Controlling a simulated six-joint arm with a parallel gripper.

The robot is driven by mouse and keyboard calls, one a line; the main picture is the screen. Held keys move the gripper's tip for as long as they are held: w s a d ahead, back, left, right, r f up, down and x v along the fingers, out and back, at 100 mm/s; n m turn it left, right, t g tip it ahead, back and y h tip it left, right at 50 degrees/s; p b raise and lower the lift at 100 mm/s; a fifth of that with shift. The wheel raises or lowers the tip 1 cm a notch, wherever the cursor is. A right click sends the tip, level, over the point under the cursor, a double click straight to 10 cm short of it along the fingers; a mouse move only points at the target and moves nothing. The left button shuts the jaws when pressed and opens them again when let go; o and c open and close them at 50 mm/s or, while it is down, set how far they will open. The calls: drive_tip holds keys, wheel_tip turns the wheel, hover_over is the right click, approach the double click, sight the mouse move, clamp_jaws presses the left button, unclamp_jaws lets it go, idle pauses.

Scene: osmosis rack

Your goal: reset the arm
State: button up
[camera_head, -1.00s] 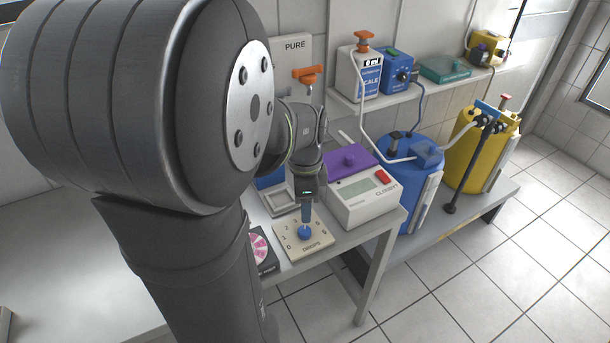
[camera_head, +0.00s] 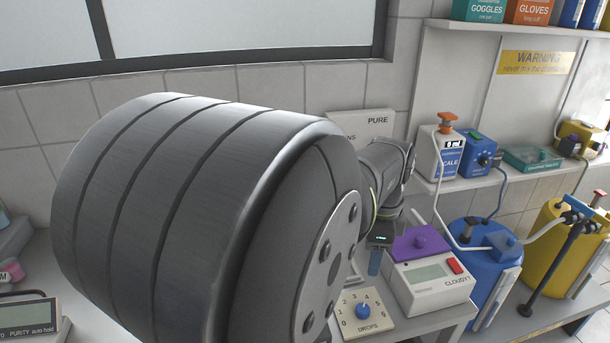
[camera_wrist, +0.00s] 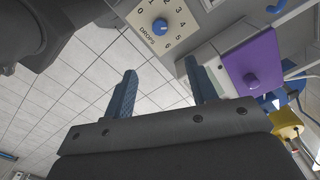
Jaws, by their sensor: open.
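My gripper (camera_wrist: 160,95) shows in the wrist view as two blue fingers spread apart with nothing between them. In the head view my gripper (camera_head: 375,262) hangs in front of the white CLOUDY? meter, and its fingertips are partly hidden by my arm and too small to judge. The DROPS dial plate (camera_head: 370,322) with its blue knob lies below the gripper on the bench. The dial plate also shows at the top of the wrist view (camera_wrist: 145,18), beyond the fingers and apart from them. My arm covers much of the head view.
The CLOUDY? meter (camera_head: 436,288) with a purple lid (camera_head: 420,243) stands right of my gripper. A blue barrel (camera_head: 480,270) and a yellow barrel (camera_head: 550,255) stand farther right. A shelf holds a SCALE bottle (camera_head: 440,158), a blue pump (camera_head: 478,157) and a teal case (camera_head: 532,158).

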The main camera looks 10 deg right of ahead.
sight(364, 308)
drive_tip(key=shift+f, duration=0.15)
wheel_tip(364, 308, down, 17)
drive_tip(key=shift+f, duration=0.1)
idle(0.4)
